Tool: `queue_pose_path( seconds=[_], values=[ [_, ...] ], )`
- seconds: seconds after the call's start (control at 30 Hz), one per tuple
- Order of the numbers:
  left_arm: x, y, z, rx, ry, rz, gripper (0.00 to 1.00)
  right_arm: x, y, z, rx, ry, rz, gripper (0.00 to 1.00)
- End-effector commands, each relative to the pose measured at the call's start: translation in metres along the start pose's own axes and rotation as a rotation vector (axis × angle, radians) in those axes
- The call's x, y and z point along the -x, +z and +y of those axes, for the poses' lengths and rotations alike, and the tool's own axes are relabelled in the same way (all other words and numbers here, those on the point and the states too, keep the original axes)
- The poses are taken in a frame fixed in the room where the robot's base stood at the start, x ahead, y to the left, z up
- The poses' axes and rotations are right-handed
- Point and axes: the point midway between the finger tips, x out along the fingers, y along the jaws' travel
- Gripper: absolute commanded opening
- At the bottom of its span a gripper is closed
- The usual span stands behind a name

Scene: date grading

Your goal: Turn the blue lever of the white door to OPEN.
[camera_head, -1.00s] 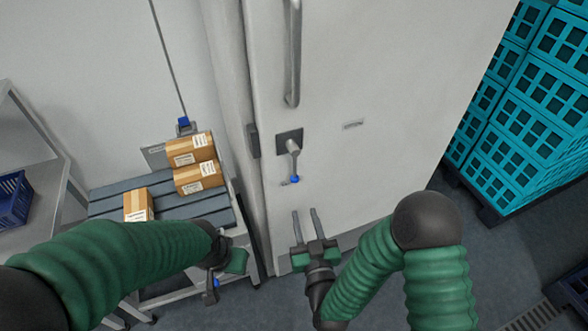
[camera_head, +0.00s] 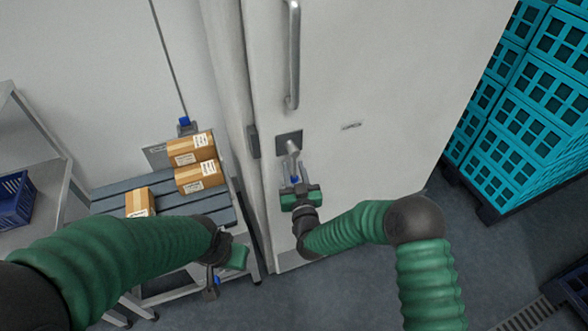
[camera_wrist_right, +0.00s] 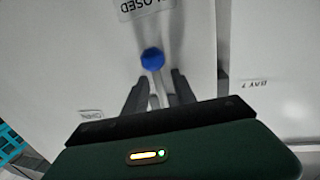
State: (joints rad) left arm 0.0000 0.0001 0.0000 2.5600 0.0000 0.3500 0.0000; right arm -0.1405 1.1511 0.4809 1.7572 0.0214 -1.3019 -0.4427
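The white door (camera_head: 380,80) fills the middle of the head view. Its lever (camera_head: 291,148) hangs down from a dark square plate (camera_head: 288,138), with a blue knob (camera_head: 295,180) at its lower end. My right gripper (camera_head: 293,165) is at the lever, its fingers open on either side of it. In the right wrist view, the blue knob (camera_wrist_right: 152,58) lies between the open fingertips, with gaps visible. A label reading CLOSED (camera_wrist_right: 140,8) is upside down beyond the knob. My left gripper (camera_head: 225,268) is low by the slatted bench; its finger opening is unclear.
A long vertical handle (camera_head: 293,55) stands out above the lever. Cardboard boxes (camera_head: 202,176) sit on a slatted bench (camera_head: 168,205) at the left. Stacked teal crates (camera_head: 520,130) stand at the right. The floor in front of the door is open.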

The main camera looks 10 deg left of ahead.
Motion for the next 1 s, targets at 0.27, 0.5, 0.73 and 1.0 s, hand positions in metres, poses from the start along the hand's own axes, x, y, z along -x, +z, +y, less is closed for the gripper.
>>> queue_pose_path(
  seconds=[0.27,0.5,0.73,1.0],
  values=[
    [-0.0001,0.0001,0.0000,0.000,0.000,0.000,0.36,0.0001,0.0002,-0.0003,0.000,-0.001,0.000,0.22],
    [-0.0001,0.0000,0.0000,0.000,0.000,0.000,0.36,0.0002,0.0002,-0.0004,-0.001,-0.001,0.000,0.00],
    [-0.0001,0.0000,0.0000,0.000,0.000,0.000,0.36,0.0004,0.0002,-0.0005,-0.001,-0.001,0.000,0.00],
    [-0.0001,0.0000,0.0000,0.000,0.000,0.000,0.36,0.0005,0.0002,-0.0006,-0.001,-0.001,0.000,0.00]
  ],
)
